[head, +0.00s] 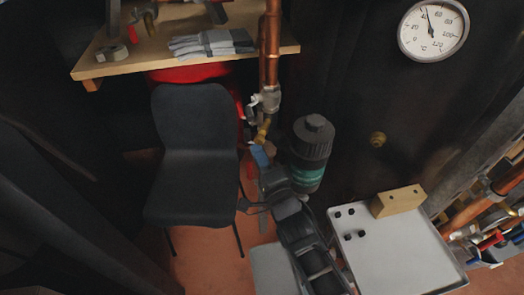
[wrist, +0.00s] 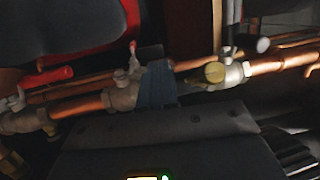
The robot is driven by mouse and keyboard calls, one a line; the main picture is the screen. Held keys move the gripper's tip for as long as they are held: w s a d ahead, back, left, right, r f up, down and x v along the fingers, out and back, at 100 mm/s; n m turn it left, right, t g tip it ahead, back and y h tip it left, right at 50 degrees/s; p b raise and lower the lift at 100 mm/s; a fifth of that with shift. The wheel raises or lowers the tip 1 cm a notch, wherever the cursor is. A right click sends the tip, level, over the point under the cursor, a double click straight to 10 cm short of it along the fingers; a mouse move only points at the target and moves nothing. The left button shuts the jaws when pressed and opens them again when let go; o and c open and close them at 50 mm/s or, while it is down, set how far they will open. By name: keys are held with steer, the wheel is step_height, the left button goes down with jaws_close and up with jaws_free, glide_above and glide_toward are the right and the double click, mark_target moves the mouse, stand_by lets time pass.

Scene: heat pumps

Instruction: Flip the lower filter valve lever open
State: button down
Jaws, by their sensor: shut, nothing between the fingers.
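A copper pipe (head: 270,50) runs down to a silvery valve (head: 269,99) with a brass fitting (head: 262,131) below it. My gripper (head: 260,155), with blue-grey fingers, is below that fitting, close to the pipe line. It hides part of what is behind it. In the wrist view my shut, empty fingers (wrist: 156,84) overlap the pipe line, right beside a valve body (wrist: 125,92) with a small upright handle. I cannot tell whether they touch. A red lever (wrist: 45,76) is at the left of that view. I cannot tell which lever is the lower filter one.
A dark cylinder with a green band (head: 310,155) stands right of my gripper. A black chair (head: 193,150) is at left, below a wooden bench (head: 140,58) with gloves. A grey tray (head: 395,250) with a wooden block is at lower right. A gauge (head: 433,30) hangs upper right.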

steer(key=r+p+v, duration=0.1)
steer(key=p+v, duration=0.1)
steer(key=v, duration=0.8)
steer(key=shift+s+r+p, duration=0.15)
steer(key=shift+p, duration=0.2)
steer(key=shift+d, duration=0.1)
steer(key=s+d+r+n+h, duration=0.15)
steer(key=s+d, duration=0.25)
steer(key=s, duration=0.4)
steer(key=s+d+n+h, duration=0.1)
steer(key=s+d+h, duration=0.25)
steer(key=s, duration=0.35)
steer(key=s+d+n+h, duration=0.15)
steer(key=s+d, duration=0.25)
steer(key=s, duration=0.4)
steer(key=s+d+r+n+g+h, duration=0.2)
steer(key=s+d+r+n, duration=0.6)
steer(key=s+r, duration=0.4)
steer(key=s+d, duration=0.1)
steer(key=s, duration=0.2)
steer(key=shift+d+r+g, duration=0.25)
steer(key=shift+r+g, duration=0.15)
